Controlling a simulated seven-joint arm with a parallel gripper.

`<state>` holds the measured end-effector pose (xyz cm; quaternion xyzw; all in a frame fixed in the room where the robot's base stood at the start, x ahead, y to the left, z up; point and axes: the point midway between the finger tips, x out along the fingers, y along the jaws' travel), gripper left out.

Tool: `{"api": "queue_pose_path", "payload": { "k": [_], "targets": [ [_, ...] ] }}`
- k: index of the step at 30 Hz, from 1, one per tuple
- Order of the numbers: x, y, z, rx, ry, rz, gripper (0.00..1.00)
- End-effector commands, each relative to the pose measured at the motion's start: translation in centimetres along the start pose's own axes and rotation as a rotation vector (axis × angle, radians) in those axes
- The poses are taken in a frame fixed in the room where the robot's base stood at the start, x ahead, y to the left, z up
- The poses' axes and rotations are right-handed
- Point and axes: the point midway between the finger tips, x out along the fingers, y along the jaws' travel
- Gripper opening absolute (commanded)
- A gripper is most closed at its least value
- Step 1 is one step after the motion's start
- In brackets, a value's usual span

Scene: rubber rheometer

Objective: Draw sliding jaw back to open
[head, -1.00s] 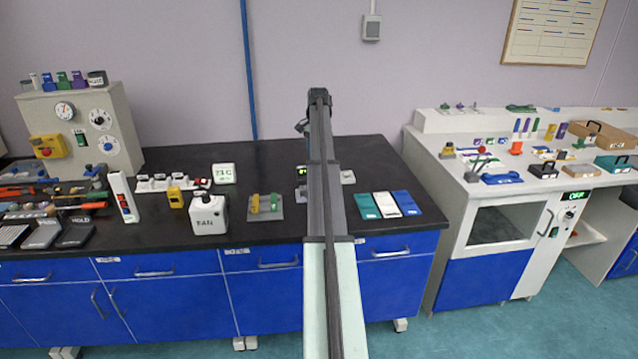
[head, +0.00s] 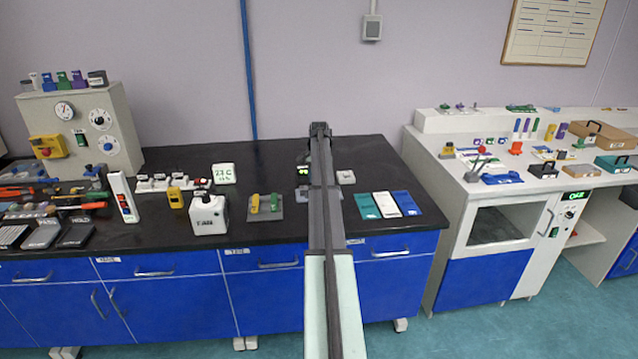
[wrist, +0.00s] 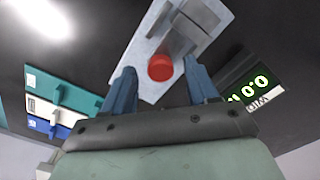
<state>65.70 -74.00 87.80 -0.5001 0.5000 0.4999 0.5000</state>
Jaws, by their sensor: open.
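In the wrist view, my gripper (wrist: 159,68) is open, with one blue finger on each side of a round red knob (wrist: 160,68). I cannot tell whether the fingers touch the knob. The knob is at the near end of a grey metal block (wrist: 188,32) on a pale base plate (wrist: 148,52). This block looks like the sliding jaw, but I cannot tell how far it stands open. In the head view my arm hides the gripper and most of this device.
A green-lit display reading 0.0 (wrist: 252,85) stands beside the plate in the wrist view. Teal, white and blue flat pieces (head: 388,204) lie right of my arm on the black bench (head: 270,160).

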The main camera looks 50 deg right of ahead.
Motion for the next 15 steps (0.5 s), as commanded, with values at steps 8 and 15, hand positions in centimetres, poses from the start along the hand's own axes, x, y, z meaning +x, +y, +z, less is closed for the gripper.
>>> {"api": "queue_pose_path", "payload": {
  "k": [8, 15],
  "targets": [
    [1.15, 0.01, 0.02, 0.000, 0.000, 0.000, 0.58],
    [1.15, 0.00, 0.01, 0.000, 0.000, 0.000, 0.56]
  ]
}}
